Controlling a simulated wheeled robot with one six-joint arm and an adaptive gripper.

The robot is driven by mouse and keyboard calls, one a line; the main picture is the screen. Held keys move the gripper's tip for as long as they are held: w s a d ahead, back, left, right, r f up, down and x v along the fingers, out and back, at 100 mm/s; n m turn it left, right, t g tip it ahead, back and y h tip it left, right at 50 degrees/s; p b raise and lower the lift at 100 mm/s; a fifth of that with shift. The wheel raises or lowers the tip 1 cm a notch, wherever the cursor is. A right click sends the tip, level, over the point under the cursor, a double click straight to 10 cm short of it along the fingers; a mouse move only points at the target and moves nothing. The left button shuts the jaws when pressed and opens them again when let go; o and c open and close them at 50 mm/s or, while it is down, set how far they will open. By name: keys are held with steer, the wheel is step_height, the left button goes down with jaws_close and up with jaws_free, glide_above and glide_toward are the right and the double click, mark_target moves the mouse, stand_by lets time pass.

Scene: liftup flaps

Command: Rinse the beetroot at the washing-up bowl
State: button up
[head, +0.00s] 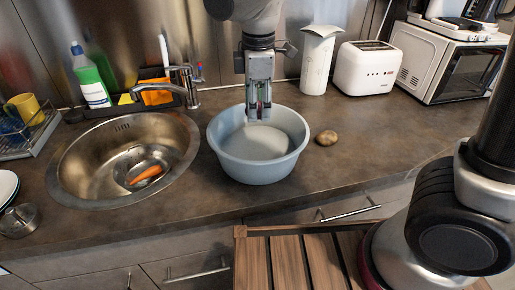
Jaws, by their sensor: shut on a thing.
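My gripper (258,117) points down over the light blue washing-up bowl (258,172), above the back part of its opening. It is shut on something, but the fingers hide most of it. Small reddish and greenish bits show between the fingers, too small to identify. I cannot make out a beetroot for certain anywhere in view. The bowl stands upright on the counter, right of the sink. A paler patch shows inside it; I cannot tell whether it is water.
The steel sink (72,180) holds a carrot (146,174); its tap (187,88) reaches in from the back. A brown potato (326,137) lies right of the bowl. A white toaster (366,68), a white canister (318,62) and a microwave (444,66) stand behind. The right counter is clear.

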steer(key=shift+r, duration=0.1)
stand_by(0.4)
steer(key=shift+r, duration=1.9)
